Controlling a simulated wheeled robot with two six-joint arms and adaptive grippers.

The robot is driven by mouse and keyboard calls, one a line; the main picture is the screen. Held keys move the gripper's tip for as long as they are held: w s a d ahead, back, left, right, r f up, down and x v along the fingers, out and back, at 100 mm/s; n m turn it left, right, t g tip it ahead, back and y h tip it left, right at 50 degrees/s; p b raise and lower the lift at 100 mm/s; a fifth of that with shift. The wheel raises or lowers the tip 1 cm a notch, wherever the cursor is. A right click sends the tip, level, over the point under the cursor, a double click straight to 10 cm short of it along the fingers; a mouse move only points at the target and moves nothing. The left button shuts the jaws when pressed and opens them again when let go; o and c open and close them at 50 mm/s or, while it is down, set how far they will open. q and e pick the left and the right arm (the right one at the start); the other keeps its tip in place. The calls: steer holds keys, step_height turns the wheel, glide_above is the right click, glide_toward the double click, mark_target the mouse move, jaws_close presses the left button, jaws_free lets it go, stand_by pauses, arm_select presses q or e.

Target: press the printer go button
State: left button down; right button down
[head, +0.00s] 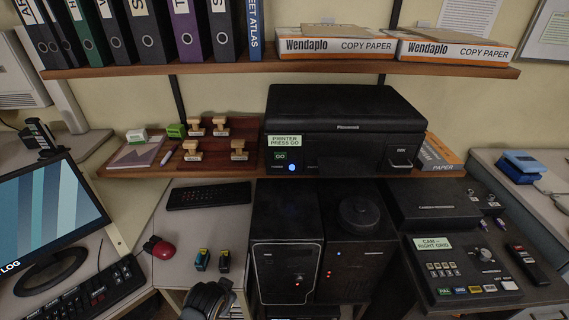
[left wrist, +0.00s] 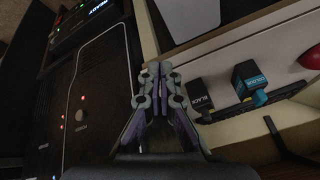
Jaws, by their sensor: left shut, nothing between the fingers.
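The black printer (head: 345,115) sits on the lower wooden shelf. A light green label reading PRINTER PRESS GO (head: 285,141) is on its front left. Below the label is the small dark GO button with green lettering (head: 281,156), with a round blue light (head: 292,167) beside it. My left gripper (head: 212,300) is low at the bottom of the head view, in front of the desk and well below the printer. In the left wrist view its fingers (left wrist: 162,78) are together with nothing between them. My right gripper is not in view.
Two black computer towers (head: 285,240) stand under the printer. Two ink cartridges (head: 203,259) stand near my left gripper. Wooden stamps (head: 193,151) stand left of the printer, a paper box (head: 438,152) right of it. An upper shelf (head: 290,66) overhangs it.

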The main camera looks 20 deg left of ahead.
arm_select(q)
steer(key=w+r+t, duration=0.2)
steer(key=w+r, duration=0.2)
steer(key=r, duration=0.4)
steer(key=m+t+h, duration=0.2)
steer(key=m+t, duration=1.1)
steer(key=m, duration=0.1)
glide_toward(280, 156)
steer(key=a+f, duration=0.1)
steer(key=a, duration=0.1)
steer(key=s+a+f, duration=0.1)
steer(key=f, duration=0.1)
steer(key=shift+s+a+f+p, duration=0.1)
steer(key=shift+s+a+p, duration=0.2)
steer(key=shift+a, duration=0.1)
steer(key=s+d+r+m+h, duration=0.1)
steer(key=d+r+m+h, duration=0.3)
steer(key=d+m+h, duration=0.3)
steer(key=m+h, duration=0.1)
steer(key=m, duration=0.2)
steer(key=shift+r+m+t+h, duration=0.2)
steer(key=shift+m+t+h, duration=0.1)
steer(key=shift+t+h, duration=0.1)
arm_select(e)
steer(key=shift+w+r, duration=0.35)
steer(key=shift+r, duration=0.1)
